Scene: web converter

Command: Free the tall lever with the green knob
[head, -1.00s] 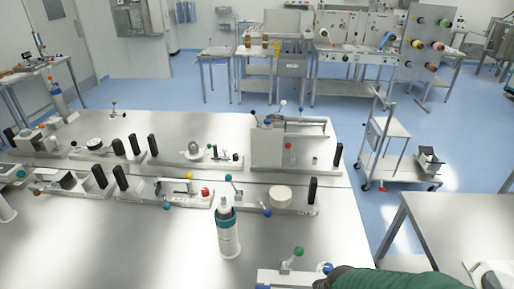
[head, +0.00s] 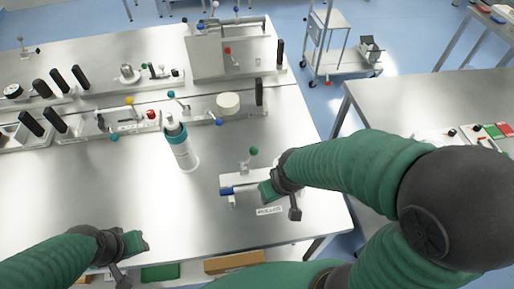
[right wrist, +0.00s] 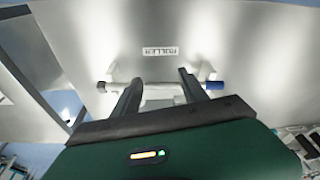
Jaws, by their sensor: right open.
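The lever with the green knob (head: 252,151) stands tilted on a pale fixture plate (head: 232,181) near the table's front right. A light roller with a blue end (head: 228,190) lies along the plate's near side, in front of the lever; it also shows in the right wrist view (right wrist: 213,86). My right gripper (head: 266,192) is at the roller's right part. In the right wrist view its open fingers (right wrist: 160,76) reach across the roller, apart from each other; contact is unclear. My left gripper (head: 138,243) is over the table's front edge at lower left; its opening cannot be made out.
Other lever fixtures line the table behind. A cardboard-coloured box (head: 235,262) is below the front edge. The front left tabletop is clear.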

